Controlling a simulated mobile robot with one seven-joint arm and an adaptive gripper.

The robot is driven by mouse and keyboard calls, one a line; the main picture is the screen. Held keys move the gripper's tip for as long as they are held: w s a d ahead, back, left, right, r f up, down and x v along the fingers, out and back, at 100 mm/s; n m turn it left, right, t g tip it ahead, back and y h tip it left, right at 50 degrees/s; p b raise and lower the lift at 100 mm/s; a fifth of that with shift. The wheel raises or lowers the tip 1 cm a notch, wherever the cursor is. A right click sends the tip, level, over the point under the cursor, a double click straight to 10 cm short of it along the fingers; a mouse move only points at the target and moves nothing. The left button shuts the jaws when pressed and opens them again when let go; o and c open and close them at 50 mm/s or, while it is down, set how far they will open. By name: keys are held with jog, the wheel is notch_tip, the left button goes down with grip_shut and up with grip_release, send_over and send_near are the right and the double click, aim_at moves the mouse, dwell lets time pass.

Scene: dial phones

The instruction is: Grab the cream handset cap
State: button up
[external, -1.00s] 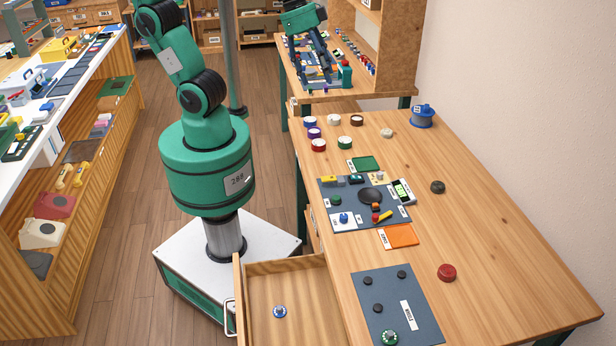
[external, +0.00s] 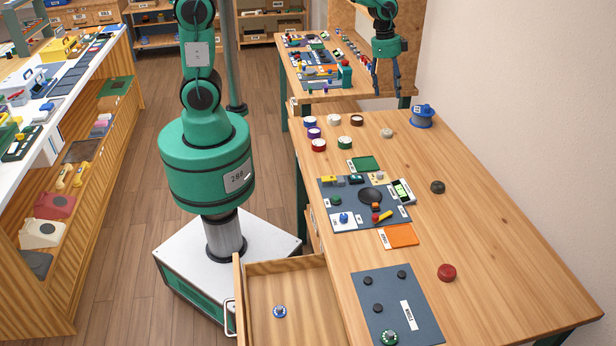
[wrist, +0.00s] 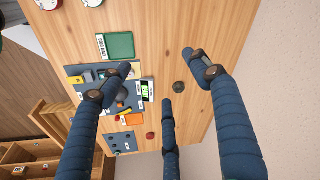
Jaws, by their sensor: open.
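A small cream cap (external: 387,132) lies on the wooden table in the external view, left of the blue spool. A whiter cap (external: 334,120) sits in the cluster further left. My gripper (external: 386,86) hangs over the table's far end with its fingers pointing down, above and beyond the cream cap and apart from it. In the wrist view the three dark blue fingers of my gripper (wrist: 160,78) are spread, with nothing between them. I cannot make out the cream cap in the wrist view.
Other caps, including a red one (external: 318,145), a green one (external: 345,142) and a dark one (external: 437,187), lie around. A grey parts mat (external: 335,183) lies nearer. The drawer (external: 262,290) is open.

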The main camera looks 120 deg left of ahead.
jog(key=s+a+f, duration=0.3)
jog(key=a+f, duration=0.3)
jog(key=a, duration=0.1)
jog(key=s+a+f, duration=0.3)
jog(key=a+f, duration=0.3)
jog(key=a, duration=0.2)
jog(key=shift+s+f, duration=0.2)
jog(key=shift+f, duration=0.1)
jog(key=b, duration=0.1)
send_over(387, 131)
jog(key=shift+s+f, duration=0.15)
jog(key=shift+f, duration=2)
jog(key=shift+s+f, duration=0.15)
jog(key=shift+f, duration=1.95)
jog(key=shift+w+f+b, duration=0.2)
jog(key=shift+f+b, duration=0.6)
jog(key=shift+f, duration=1.75)
